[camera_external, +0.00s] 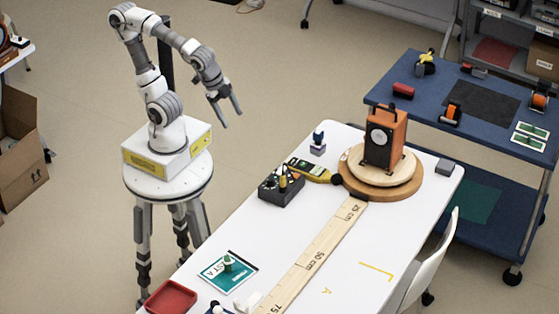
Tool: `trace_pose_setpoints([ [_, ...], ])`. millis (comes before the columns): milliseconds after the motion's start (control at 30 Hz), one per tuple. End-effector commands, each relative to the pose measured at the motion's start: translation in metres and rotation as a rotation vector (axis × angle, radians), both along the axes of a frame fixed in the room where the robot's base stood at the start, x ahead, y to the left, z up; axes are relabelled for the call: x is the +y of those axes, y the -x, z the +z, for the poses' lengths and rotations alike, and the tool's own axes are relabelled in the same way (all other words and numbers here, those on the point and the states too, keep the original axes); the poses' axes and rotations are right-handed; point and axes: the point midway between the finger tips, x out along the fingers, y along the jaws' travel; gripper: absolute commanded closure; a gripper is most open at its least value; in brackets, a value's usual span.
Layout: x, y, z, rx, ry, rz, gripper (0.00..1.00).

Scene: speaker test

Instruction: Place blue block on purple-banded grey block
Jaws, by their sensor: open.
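My gripper (229,119) is open and empty, raised in the air left of the white table. A small dark blue piece (319,133) shows directly above a grey-purple block (318,149) near the table's far left edge. They look stacked, but they are too small to tell whether they touch or where any purple band runs. A plain dark grey block (445,167) sits at the table's far right corner. My gripper is well to the left of all of them.
An orange speaker (385,138) stands on a round wooden turntable (350,182). A black control box (281,188) and yellow meter (310,170) lie near the grey-purple block. A wooden ruler (318,250), green-white card (227,274) and red tray (171,298) are nearer.

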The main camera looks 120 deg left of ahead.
Motion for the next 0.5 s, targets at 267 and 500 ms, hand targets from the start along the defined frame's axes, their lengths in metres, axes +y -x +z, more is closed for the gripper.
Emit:
trace_pose_setpoints([
  [267, -0.040, 0.016, 0.023, -0.197, 0.227, 0.096, 0.31],
  [500, -0.044, 0.018, 0.025, -0.215, 0.256, 0.108, 0.31],
])
